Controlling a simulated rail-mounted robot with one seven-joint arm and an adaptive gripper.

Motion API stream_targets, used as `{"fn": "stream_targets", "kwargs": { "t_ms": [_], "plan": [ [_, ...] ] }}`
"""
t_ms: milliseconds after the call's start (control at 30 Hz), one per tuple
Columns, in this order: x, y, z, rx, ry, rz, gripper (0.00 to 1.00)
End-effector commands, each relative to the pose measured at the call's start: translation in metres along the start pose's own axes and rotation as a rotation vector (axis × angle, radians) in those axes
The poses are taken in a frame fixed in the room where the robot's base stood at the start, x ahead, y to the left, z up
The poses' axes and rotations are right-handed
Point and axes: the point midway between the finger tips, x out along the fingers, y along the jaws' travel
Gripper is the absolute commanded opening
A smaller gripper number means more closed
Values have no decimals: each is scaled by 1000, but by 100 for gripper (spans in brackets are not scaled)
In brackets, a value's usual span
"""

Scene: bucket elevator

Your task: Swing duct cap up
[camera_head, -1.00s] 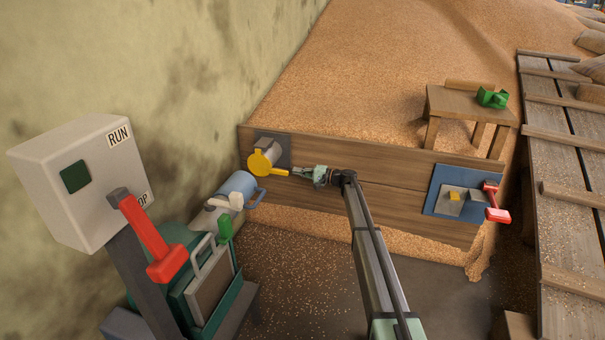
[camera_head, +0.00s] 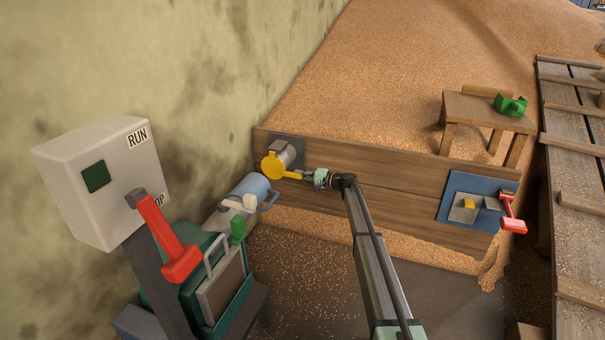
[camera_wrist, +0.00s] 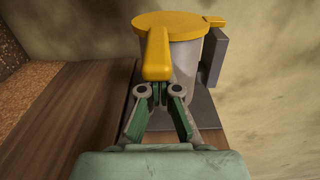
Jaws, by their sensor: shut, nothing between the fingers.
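The yellow duct cap (camera_head: 273,166) covers the end of a short grey duct (camera_head: 289,151) on the wooden board wall. Its yellow handle (camera_head: 291,176) sticks out to the right, towards my gripper (camera_head: 308,176). In the wrist view the cap (camera_wrist: 178,20) lies across the duct mouth (camera_wrist: 185,62), with its handle (camera_wrist: 157,55) pointing at my gripper (camera_wrist: 160,92). My gripper is shut with nothing between its fingers. The fingertips are at the handle's end, seemingly just under or against it; I cannot tell if they touch.
A blue cylinder with a handle (camera_head: 250,190) sits just below the duct. A control box (camera_head: 100,180) with a red lever (camera_head: 165,235) stands at left. A blue panel with a red handle (camera_head: 512,212) is on the wall at right. Grain lies behind the wall.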

Motion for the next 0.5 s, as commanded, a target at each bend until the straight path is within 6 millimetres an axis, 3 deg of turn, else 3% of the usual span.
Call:
{"fn": "stream_targets", "kwargs": {
  "t_ms": [500],
  "plan": [
    [0,0,36,-1,-2,0,0]
  ]
}}
